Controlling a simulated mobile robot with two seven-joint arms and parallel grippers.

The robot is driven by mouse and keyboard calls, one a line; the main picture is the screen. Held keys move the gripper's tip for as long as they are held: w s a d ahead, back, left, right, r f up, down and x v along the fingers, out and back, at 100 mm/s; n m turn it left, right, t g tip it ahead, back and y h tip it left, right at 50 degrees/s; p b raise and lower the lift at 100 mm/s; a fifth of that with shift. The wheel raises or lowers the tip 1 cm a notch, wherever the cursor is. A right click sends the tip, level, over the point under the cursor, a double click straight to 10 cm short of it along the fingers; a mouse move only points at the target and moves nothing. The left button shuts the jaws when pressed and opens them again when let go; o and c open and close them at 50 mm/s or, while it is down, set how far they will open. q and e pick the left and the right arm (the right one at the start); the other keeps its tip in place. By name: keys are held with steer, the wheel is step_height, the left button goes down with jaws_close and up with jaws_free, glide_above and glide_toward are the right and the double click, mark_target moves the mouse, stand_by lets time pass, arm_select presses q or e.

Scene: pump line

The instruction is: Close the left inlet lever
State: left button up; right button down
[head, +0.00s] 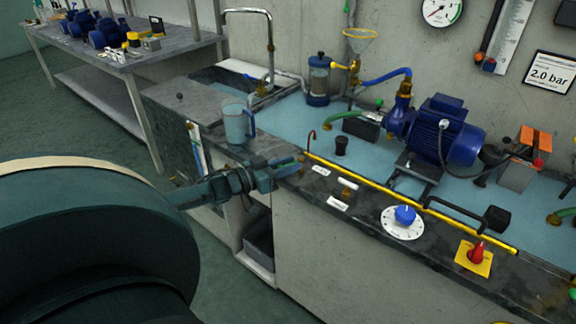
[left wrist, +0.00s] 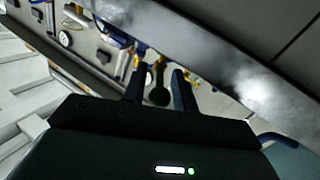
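My left gripper (head: 297,167) is at the front edge of the bench, pointing right, with its two fingers apart and nothing visibly between them. In the left wrist view the fingers (left wrist: 158,88) are also apart, with a dark round-ended thing (left wrist: 159,96) beyond the gap. I cannot tell for sure which part is the left inlet lever. A small white handle (head: 347,184) lies between two label plates, right of the gripper and apart from it. My right gripper is not in view.
A clear jug (head: 236,124) stands on the bench just behind my left gripper. A yellow rail (head: 380,197) runs along the bench front. A blue pump motor (head: 447,130), a blue dial (head: 404,216) and a red knob (head: 477,251) are to the right.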

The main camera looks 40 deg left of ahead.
arm_select(q)
steer(key=p+v, duration=0.2)
steer(key=v, duration=1.1)
steer(key=shift+s+r, duration=0.1)
steer(key=shift+c, duration=0.3)
